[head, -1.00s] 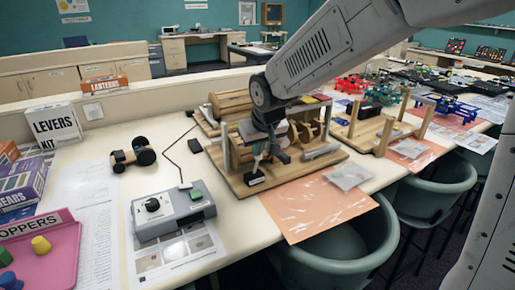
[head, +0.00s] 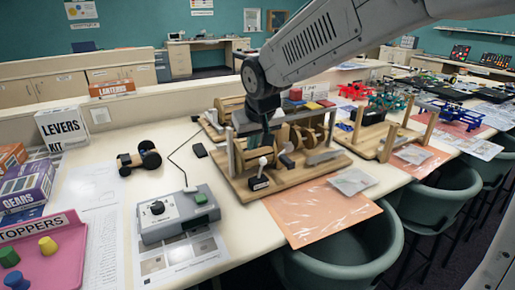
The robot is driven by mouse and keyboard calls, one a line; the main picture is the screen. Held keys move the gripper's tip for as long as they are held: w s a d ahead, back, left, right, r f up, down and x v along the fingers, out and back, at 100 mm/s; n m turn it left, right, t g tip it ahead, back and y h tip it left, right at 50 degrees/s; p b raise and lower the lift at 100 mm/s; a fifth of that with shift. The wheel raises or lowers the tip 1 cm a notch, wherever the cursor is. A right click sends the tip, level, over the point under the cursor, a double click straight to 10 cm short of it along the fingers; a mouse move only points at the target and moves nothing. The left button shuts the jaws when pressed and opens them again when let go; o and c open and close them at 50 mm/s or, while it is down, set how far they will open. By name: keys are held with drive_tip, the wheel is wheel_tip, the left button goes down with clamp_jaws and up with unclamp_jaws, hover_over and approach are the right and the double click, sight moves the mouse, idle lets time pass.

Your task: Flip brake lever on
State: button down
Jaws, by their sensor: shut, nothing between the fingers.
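The wooden mechanism (head: 330,158) stands on a wooden board on the long table, with drums and upright posts. At its front left is a small lever with a pale knob (head: 263,161) on a black base (head: 259,184); I take this as the brake lever. The lever stands up from its base, but its exact on or off setting is too small to tell. My gripper (head: 267,138) points down just above and behind the knob, over the mechanism. Its fingers are shut and empty, dark and partly lost against the mechanism. Contact with the lever is not clear.
A grey control box (head: 175,212) with a black knob and green button sits left of the mechanism, with a cable running behind. A small wheeled cart (head: 140,160) stands further left. An orange sheet (head: 320,210) lies in front. Another wooden frame (head: 385,135) stands right.

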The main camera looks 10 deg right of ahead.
drive_tip(key=s+d+r, duration=0.3)
drive_tip(key=r, duration=0.5)
drive_tip(key=shift+s+d+r, duration=0.2)
drive_tip(key=shift+s+r, duration=0.05)
drive_tip(key=shift+r, duration=0.05)
